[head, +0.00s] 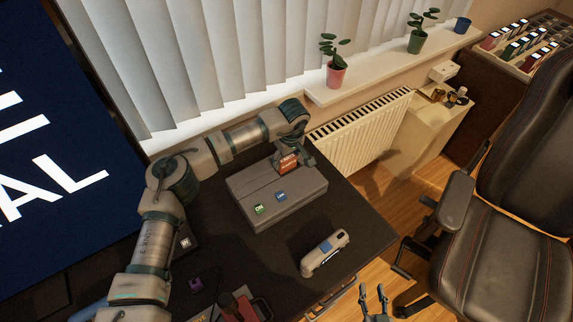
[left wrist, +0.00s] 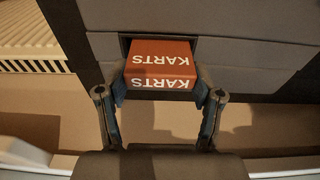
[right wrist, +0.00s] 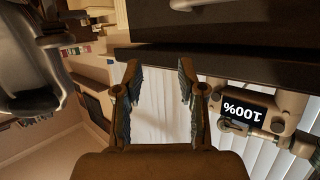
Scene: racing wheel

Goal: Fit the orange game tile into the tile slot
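The orange game tile (head: 288,164), marked "KARTS", stands at the far side of the grey console (head: 262,190). In the left wrist view the tile (left wrist: 160,62) sits partly inside the dark tile slot (left wrist: 124,44) in the console's side, with its near end sticking out. My left gripper (left wrist: 160,92) has a finger on each side of that near end and appears shut on it. In the head view the left gripper (head: 303,155) reaches over from behind the console. My right gripper (head: 374,299) is open and empty, off the table's right edge; it also shows in the right wrist view (right wrist: 158,72).
A green "ON" button (head: 259,209) and a blue one (head: 281,196) are on the console. A pale handheld device (head: 324,252) lies in front of it on the dark table (head: 350,210). A radiator (head: 360,130) and an office chair (head: 500,200) stand nearby.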

